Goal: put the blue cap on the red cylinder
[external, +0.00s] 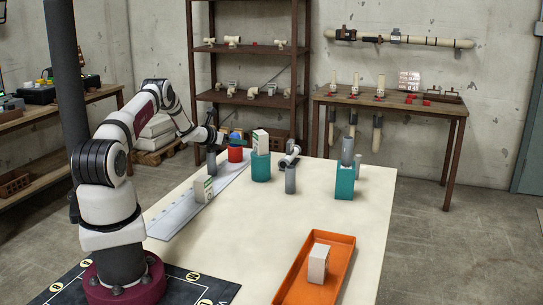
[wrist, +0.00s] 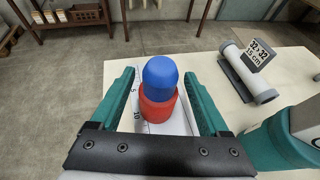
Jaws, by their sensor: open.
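The blue cap (wrist: 160,78) is rounded on top and sits upright on the red cylinder (wrist: 158,106) in the wrist view. In the external view the blue cap (external: 235,135) shows directly above the red cylinder (external: 235,154), at the far left part of the table. My gripper (wrist: 159,76) is open, with one teal finger on each side of the cap and cylinder. Gaps show between the fingers and both pieces. In the external view my gripper (external: 224,138) reaches in from the left at cap height. The cylinder's bottom is partly hidden.
A grey upright tube (external: 211,163) and a small box (external: 203,190) stand by the long ruler strip (external: 172,215). An orange tray (external: 336,266) is near the front; the table's middle is clear.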

